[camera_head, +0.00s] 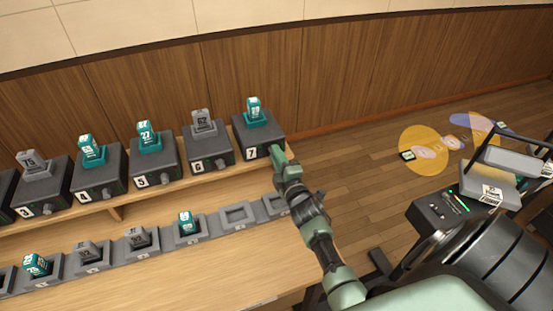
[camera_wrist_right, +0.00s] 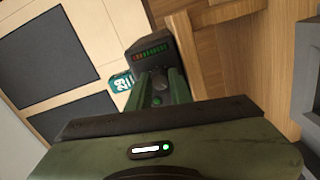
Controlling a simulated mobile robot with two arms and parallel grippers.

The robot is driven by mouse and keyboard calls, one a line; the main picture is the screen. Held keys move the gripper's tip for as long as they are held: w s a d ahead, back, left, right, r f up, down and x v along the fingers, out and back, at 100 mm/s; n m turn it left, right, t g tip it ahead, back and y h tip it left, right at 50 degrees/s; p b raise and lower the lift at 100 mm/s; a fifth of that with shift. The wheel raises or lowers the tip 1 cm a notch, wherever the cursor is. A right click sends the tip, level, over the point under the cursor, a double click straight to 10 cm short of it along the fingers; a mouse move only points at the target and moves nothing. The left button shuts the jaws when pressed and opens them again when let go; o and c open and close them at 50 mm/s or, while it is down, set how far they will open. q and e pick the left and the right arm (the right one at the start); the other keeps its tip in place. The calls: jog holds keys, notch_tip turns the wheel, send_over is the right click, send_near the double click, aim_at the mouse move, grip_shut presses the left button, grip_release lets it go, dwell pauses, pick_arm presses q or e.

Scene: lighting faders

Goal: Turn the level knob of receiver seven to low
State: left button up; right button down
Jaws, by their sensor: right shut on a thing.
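Receiver seven (camera_head: 262,136) is a dark box at the right end of the upper row, with a "7" label on its front and a teal pack (camera_head: 254,108) on top. My right gripper (camera_head: 277,152) reaches its front at the right side. In the right wrist view, the box's front (camera_wrist_right: 148,46) shows a strip of red and green lights (camera_wrist_right: 151,53). Below the strip, my right gripper (camera_wrist_right: 160,84) is shut on the dark round level knob (camera_wrist_right: 160,83), one finger on each side. The knob's pointer cannot be made out. My left gripper is not in view.
Receiver six (camera_head: 208,148) stands just left, with more receivers further left. A lower row of grey cradles (camera_head: 238,215) runs along the wooden bench (camera_head: 190,262), some holding packs. Open floor (camera_head: 350,165) lies to the right, with a yellow disc (camera_head: 425,163).

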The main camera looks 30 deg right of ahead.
jog(key=shift+s+f+n+b, duration=0.1)
jog(key=shift+f+n+b, duration=0.25)
jog(key=shift+n, duration=0.55)
jog(key=c, duration=1.3)
grip_release()
jog(key=shift+r, duration=0.2)
jog(key=b+v, duration=0.1)
jog(key=v, duration=0.6)
jog(key=shift+s+a, duration=0.1)
jog(key=shift+s, duration=0.3)
